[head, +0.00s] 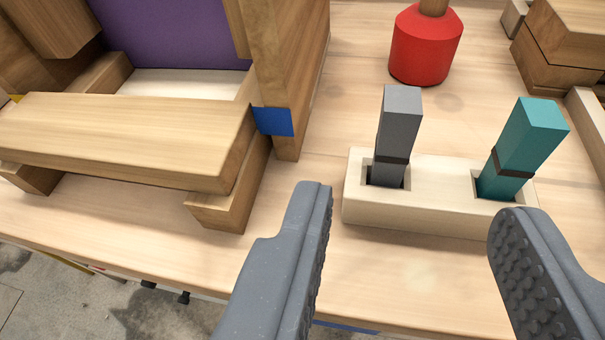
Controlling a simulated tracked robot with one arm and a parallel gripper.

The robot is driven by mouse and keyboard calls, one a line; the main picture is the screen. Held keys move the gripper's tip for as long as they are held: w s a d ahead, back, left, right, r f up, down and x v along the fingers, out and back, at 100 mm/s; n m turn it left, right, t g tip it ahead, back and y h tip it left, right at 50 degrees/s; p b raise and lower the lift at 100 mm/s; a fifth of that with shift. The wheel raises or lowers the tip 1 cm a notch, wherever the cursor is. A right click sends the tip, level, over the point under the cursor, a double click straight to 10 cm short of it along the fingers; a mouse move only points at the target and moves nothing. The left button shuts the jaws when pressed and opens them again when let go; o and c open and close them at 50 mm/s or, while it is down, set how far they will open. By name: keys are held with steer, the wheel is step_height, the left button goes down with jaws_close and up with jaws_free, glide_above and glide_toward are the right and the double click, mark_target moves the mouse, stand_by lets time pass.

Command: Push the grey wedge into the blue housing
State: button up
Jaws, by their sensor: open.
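The grey wedge (400,122) stands upright in the left slot of a pale wooden holder (437,190), with a dark band low on it. A teal wedge (526,140) stands leaning slightly right in the holder's right slot. My gripper (415,210) is open and empty, its two grey ridged fingers apart on the near side of the holder. The fingers frame the holder in the picture and do not appear to touch either wedge. A blue patch (273,121) marks the wooden stair frame at left; I cannot tell if it is the blue housing.
A wooden step board (120,135) and uprights with a purple panel (180,35) fill the left. A red mallet head (426,45) stands behind the holder. Wooden blocks (565,45) are at the far right. Bare tabletop lies between the frame and holder.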

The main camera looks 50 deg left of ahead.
mark_target(398, 129)
steer(key=x, duration=0.8)
steer(key=shift+f+x, duration=0.2)
steer(key=shift+x, duration=1.1)
steer(key=shift+f+x, duration=0.2)
steer(key=shift+x, duration=1.15)
steer(key=shift+s+d+r, duration=0.1)
steer(key=shift+d, duration=0.05)
jaws_close()
